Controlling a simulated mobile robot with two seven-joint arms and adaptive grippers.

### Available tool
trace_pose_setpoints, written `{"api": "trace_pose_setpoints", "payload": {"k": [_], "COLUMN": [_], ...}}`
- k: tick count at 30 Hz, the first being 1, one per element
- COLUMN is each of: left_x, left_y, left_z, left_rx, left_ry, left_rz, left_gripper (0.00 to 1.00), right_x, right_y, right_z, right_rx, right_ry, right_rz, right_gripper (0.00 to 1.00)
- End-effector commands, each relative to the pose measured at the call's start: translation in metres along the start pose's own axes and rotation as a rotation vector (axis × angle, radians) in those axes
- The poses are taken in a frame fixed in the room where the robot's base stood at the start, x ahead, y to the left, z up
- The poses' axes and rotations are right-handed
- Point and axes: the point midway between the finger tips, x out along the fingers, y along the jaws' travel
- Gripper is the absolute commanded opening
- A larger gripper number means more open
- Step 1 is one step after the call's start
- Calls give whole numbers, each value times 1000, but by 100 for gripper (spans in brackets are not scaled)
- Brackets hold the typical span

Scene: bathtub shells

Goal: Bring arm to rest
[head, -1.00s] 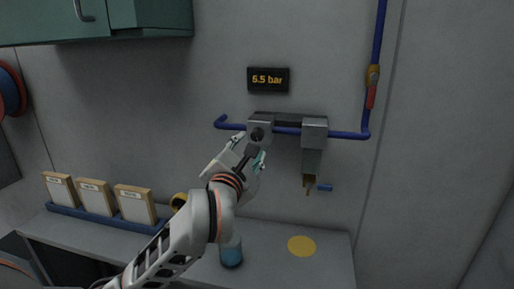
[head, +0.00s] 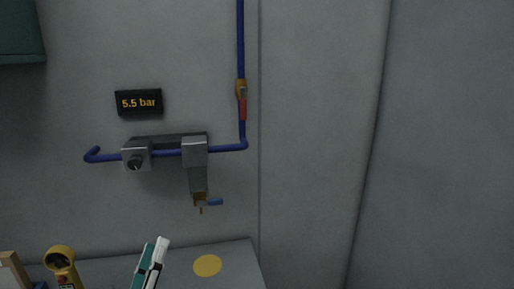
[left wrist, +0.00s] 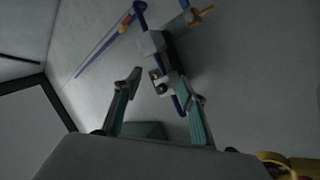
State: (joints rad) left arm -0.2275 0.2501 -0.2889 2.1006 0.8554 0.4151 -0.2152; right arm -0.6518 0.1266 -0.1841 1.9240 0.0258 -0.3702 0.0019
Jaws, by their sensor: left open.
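My left gripper (head: 152,260) shows at the bottom of the head view, with teal and white finger parts in front of the bench. The rest of the left arm is below the frame. In the left wrist view the two fingers (left wrist: 166,88) stand well apart. Nothing is seen held between them; the wall fittings show beyond. My right gripper is not in view.
A blue pipe (head: 225,149) with two grey blocks runs along the wall under a display (head: 139,102) reading 5.5 bar. A red-handled valve (head: 242,100) is on the riser. The bench has a yellow disc (head: 207,266) and a yellow tool (head: 61,265).

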Motion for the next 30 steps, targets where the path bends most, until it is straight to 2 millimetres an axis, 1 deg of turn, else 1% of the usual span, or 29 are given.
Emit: {"api": "trace_pose_setpoints", "payload": {"k": [1, 2, 3, 5, 6, 8, 9, 11, 12, 14, 15, 18, 21, 23, 25, 30], "left_x": [-20, -32, -47, -73, -91, -121, -142, -174, -197, -229, -249, -292, -320, -331, -336, -338], "left_y": [-12, -18, -27, -42, -53, -69, -80, -98, -109, -124, -133, -152, -164, -168, -170, -171], "left_z": [30, 46, 67, 96, 113, 138, 152, 171, 181, 194, 200, 209, 212, 213, 214, 214], "left_rx": [85, 136, 198, 286, 342, 419, 470, 540, 587, 647, 684, 760, 811, 829, 839, 842], "left_ry": [-91, -145, -215, -321, -389, -495, -563, -665, -733, -826, -882, -1000, -1077, -1104, -1120, -1124], "left_rz": [-19, -26, -36, -55, -68, -89, -104, -128, -144, -166, -180, -210, -229, -236, -240, -241], "left_gripper": [41, 41, 41, 41, 41, 41, 41, 41, 41, 41, 41, 41, 41, 41, 41, 41], "right_x": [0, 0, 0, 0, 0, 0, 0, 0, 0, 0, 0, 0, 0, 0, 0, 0], "right_y": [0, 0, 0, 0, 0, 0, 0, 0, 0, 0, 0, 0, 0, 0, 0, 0], "right_z": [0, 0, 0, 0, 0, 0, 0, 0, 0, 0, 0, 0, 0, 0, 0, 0], "right_rx": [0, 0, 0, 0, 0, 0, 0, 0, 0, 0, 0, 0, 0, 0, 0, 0], "right_ry": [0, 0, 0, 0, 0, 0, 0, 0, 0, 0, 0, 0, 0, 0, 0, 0], "right_rz": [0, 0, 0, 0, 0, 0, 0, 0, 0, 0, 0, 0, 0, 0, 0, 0], "right_gripper": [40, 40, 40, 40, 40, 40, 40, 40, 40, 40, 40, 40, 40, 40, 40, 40]}}
